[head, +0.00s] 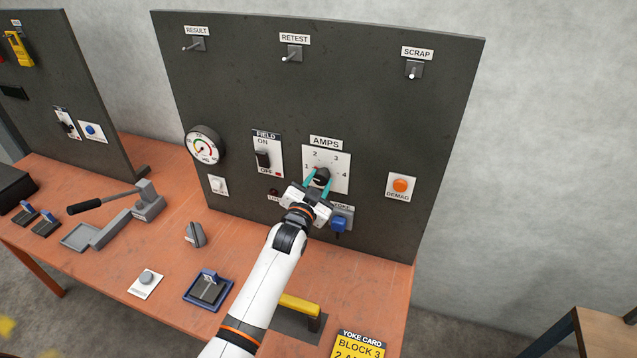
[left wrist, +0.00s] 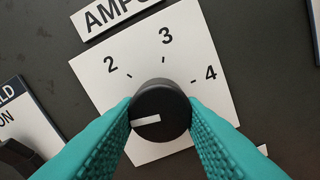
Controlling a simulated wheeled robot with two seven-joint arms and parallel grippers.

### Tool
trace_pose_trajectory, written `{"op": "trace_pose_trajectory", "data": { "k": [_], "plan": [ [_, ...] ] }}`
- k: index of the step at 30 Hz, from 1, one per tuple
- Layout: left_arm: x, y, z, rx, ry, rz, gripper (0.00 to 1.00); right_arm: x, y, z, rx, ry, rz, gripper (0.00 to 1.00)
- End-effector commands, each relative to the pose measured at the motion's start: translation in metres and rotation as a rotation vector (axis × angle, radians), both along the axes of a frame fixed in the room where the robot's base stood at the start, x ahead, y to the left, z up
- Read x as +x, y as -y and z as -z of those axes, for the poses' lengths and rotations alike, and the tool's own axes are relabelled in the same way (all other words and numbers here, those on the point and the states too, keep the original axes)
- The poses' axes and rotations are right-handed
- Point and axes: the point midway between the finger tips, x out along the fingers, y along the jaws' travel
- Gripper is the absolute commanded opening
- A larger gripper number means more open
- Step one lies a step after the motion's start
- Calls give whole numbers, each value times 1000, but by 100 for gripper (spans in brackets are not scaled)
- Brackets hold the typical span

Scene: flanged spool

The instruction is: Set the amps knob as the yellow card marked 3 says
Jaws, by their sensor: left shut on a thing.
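The amps knob (head: 321,175) is a round black knob on a white plate numbered 1 to 4, under the AMPS label. My left gripper (head: 318,180) has its teal fingers on both sides of the knob, shut on it. In the left wrist view the knob (left wrist: 160,110) has a white pointer line aimed left and slightly down, away from 2, 3 and 4, on the side where 1 is hidden by a finger. The yellow card (head: 359,347) at the bottom edge reads YOKE CARD, BLOCK 3, and a cut-off line starting with 2 A. My right gripper is not seen.
A FIELD switch (head: 263,158) and a gauge (head: 205,145) are left of the knob; an orange DEMAG button (head: 400,186) is right. A blue part (head: 339,224) sits just below the gripper. A yellow-handled block (head: 300,306) lies by my arm on the orange bench (head: 150,320).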

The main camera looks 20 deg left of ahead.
Motion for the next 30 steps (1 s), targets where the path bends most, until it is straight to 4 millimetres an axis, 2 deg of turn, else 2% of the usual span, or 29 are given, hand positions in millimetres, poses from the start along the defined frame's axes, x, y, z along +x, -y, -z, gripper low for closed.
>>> {"op": "trace_pose_trajectory", "data": {
  "k": [18, 30],
  "plan": [
    [0, -2, -1, 567, 20, 0, 12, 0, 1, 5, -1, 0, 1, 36],
    [0, -2, -2, 807, 28, 0, 12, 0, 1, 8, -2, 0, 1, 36]
  ]
}}
